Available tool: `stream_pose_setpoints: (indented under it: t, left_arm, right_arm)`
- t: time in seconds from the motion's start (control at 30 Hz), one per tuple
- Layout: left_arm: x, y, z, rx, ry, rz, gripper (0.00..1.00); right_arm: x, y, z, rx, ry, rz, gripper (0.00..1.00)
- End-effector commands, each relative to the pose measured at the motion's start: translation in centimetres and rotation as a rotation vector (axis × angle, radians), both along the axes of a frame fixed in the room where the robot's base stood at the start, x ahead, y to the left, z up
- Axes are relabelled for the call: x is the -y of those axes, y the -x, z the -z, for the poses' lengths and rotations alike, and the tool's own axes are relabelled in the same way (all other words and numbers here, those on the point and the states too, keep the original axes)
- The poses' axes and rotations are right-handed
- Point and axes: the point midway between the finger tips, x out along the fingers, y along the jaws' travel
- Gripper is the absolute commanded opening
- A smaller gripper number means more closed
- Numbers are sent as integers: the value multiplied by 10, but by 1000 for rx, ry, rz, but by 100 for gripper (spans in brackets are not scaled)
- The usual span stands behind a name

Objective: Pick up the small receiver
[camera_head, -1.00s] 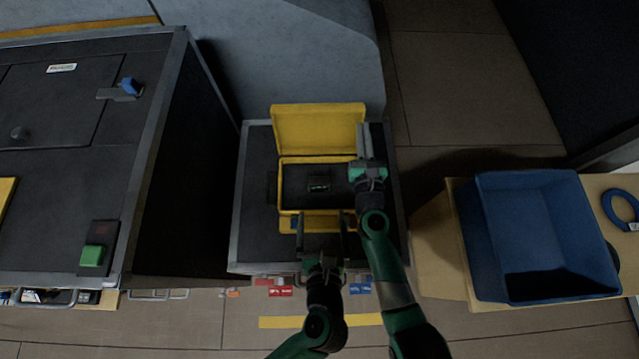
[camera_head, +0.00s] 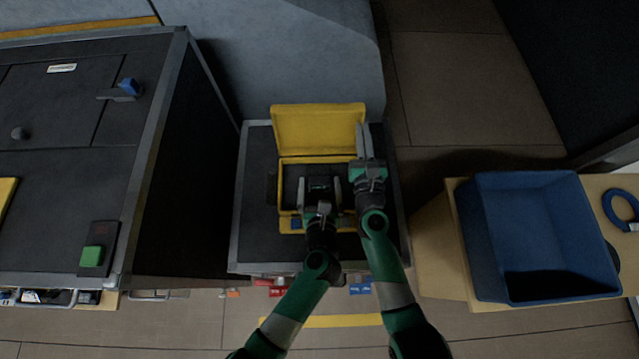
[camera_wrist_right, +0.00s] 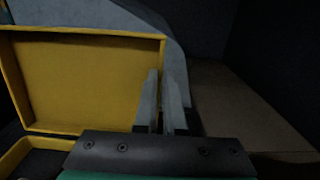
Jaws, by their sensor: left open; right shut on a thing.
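The small receiver (camera_head: 319,186) is a small dark block with a light greenish mark, lying inside the open yellow case (camera_head: 286,160). My left gripper (camera_head: 320,184) is open over the case, one finger on each side of the receiver; I cannot tell whether they touch it. Its wrist hides the case's front middle. My right gripper (camera_head: 363,130) is at the right edge of the raised yellow lid (camera_head: 316,130). In the right wrist view its fingers (camera_wrist_right: 162,90) are closed on the edge of the lid (camera_wrist_right: 85,80).
The case stands on a dark, metal-edged stand (camera_head: 255,235). A large dark cabinet (camera_head: 60,190) with a green button is on the left. A blue bin (camera_head: 545,225) sits on a wooden surface at the right. A grey wall panel rises behind the case.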

Motion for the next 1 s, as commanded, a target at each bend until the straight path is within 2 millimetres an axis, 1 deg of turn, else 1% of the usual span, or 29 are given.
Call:
stream_pose_setpoints:
  t: [0.2,0.27,0.3,0.37,0.4,0.47,0.5,0.57,0.7,0.9,1.0]
  left_arm:
    - [0,-1,1,0,0,0,100]
    - [0,0,1,0,0,0,89]
    - [0,0,1,0,0,0,82]
    - [0,0,1,0,-1,1,71]
    - [0,0,1,0,-1,0,64]
    - [0,0,1,0,-1,0,53]
    - [0,0,1,0,-1,0,46]
    - [0,0,1,0,-1,0,35]
    - [0,0,0,0,-1,0,10]
    - [0,-1,0,1,0,1,10]
    - [0,-1,-7,4,2,0,10]
  right_arm:
    - [0,0,0,-1,0,0,0]
    - [0,0,0,-1,0,0,0]
    - [0,0,0,-1,0,0,0]
    - [0,0,0,-1,0,0,0]
    - [0,0,0,-1,0,0,0]
    - [0,0,0,-1,0,0,0]
    - [0,0,0,-1,0,0,0]
    - [0,0,0,-1,0,0,0]
    - [0,0,0,0,0,0,0]
    - [0,0,0,0,0,0,0]
    - [0,0,0,0,0,0,0]
